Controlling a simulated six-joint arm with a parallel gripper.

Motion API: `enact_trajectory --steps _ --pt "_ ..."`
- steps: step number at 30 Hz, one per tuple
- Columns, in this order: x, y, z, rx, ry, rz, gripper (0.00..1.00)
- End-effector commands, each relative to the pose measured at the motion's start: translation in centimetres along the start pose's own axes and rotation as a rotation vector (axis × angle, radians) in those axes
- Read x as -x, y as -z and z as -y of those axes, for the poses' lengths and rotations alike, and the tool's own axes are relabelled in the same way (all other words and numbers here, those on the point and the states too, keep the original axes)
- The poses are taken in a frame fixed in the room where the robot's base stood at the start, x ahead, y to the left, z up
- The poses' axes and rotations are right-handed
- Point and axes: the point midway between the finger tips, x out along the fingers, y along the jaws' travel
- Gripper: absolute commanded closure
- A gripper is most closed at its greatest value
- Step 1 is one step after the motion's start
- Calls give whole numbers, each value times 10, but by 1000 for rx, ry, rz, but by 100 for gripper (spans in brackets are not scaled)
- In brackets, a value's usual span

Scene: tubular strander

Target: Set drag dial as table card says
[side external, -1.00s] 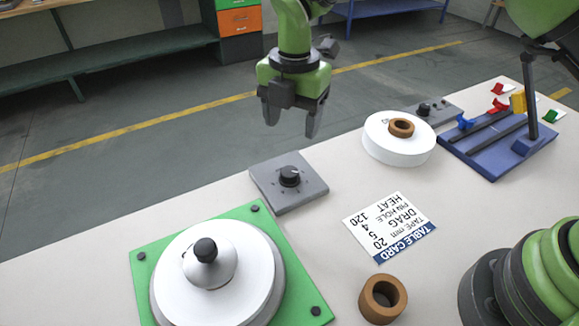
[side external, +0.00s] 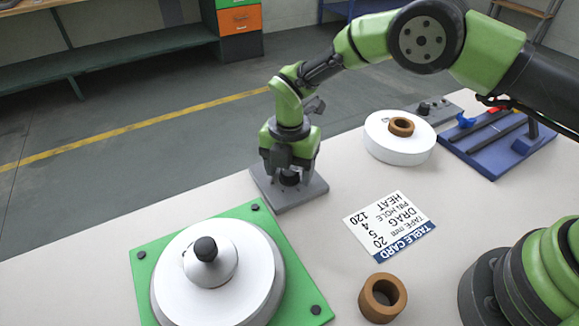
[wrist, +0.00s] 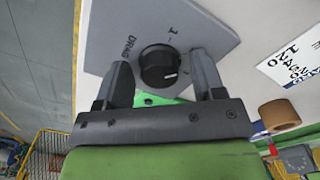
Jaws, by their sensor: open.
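The drag dial is a black round knob (side external: 289,179) on a grey plate (side external: 305,194), with DRAG and a 1 printed beside it. In the wrist view the knob (wrist: 158,66) shows a white mark towards its lower right. My gripper (side external: 288,173) is over the plate, pointing down. In the wrist view its open fingers (wrist: 161,62) stand either side of the knob, with gaps visible. The table card (side external: 389,227) lies upside down to the side view, listing TAPE mm, DRAG, PIN HOLE and HEAT with 20, 5, 4 and 120; the small print makes row matching uncertain.
A green base (side external: 141,268) with a white reel (side external: 248,265) stands front left. A brown ring (side external: 382,298) is near the front.

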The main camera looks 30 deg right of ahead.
Motion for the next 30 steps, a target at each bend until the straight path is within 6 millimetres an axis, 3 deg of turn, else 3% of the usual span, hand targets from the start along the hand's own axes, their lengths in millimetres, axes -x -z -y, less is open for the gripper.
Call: enact_trajectory --steps 4,10,20,30 --pt "0 0 0 0 0 0 40" --pt "0 0 0 0 0 0 86" --pt "1 0 0 -33 1 -1 87" --pt "0 0 0 -243 2 -3 87"
